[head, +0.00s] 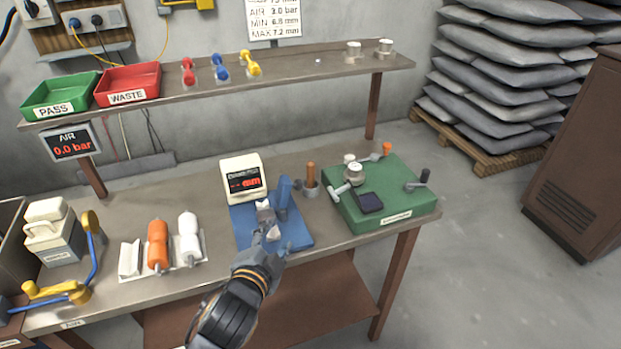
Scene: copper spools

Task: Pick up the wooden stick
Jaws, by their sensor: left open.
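The wooden stick (310,172) is a short brown rod standing upright in a small grey cup (309,190) on the bench, right of the white gauge box. My left gripper (266,232) is over the blue base plate, to the left of and nearer than the stick. It is open and apart from the stick. It partly hides the blue plate and a pale piece there. The lower end of the stick is hidden in the cup. My right gripper is out of view.
The blue plate (295,236) has an upright blue post (283,194) between my gripper and the stick. A green block (397,207) with small tools stands close right of the cup. A shelf (310,72) spans behind.

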